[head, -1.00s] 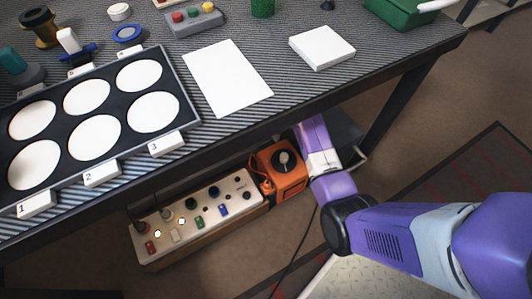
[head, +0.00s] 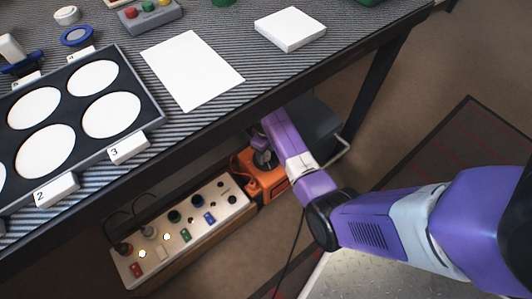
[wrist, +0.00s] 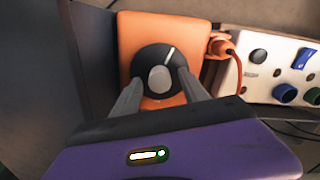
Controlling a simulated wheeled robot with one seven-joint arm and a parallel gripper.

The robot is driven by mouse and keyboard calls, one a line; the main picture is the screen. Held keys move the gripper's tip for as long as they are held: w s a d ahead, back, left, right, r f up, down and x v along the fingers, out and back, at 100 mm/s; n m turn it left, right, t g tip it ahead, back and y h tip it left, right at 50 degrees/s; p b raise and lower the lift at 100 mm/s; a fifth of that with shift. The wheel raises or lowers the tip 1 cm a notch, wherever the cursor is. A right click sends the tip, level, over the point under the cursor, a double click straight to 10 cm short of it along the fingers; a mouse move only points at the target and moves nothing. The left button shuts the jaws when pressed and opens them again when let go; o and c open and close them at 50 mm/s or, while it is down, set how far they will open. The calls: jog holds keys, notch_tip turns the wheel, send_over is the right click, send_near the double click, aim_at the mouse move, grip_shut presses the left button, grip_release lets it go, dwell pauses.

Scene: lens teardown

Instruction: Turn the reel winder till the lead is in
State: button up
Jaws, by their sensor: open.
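The orange reel winder (wrist: 125,45) fills the middle of the wrist view. Its round black knob (wrist: 150,62) has a white mark and a grey raised centre. My gripper (wrist: 160,82) is open, with one grey finger at each side of the knob. I cannot tell whether the fingers touch it. In the head view the winder (head: 270,188) sits low under the table, partly hidden by my arm. A red-orange lead (wrist: 232,58) runs from a fitting on the winder's right side in the wrist view. A dark cable (head: 293,245) trails over the floor.
A cream panel box with knobs and switches (head: 236,200) stands beside the winder. The table (head: 250,85) overhangs them, with a numbered tray (head: 150,105), a white sheet (head: 190,70) and a white block (head: 290,28) on top. A dark grey surface (wrist: 60,80) lies close on the wrist view's left.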

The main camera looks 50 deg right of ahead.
grip_shut()
jog(key=shift+r+m+p, duration=0.15)
jog(key=shift+m+p, duration=0.15)
jog(key=shift+p, duration=0.2)
jog(key=m+p, duration=0.2)
jog(key=p, duration=0.1)
jog(key=shift+r+m, duration=0.15)
jog(key=shift+m, duration=0.15)
jog(key=m+p, duration=0.4)
jog(key=m, duration=0.1)
jog(key=m+p, duration=0.2)
jog(key=m, duration=0.3)
jog(key=shift+w+m, duration=0.1)
jog(key=shift+m, duration=0.3)
jog(key=m, duration=0.1)
jog(key=m+p, duration=0.1)
jog(key=m, duration=0.3)
jog(key=shift+f, duration=0.25)
jog(key=shift+m, duration=0.4)
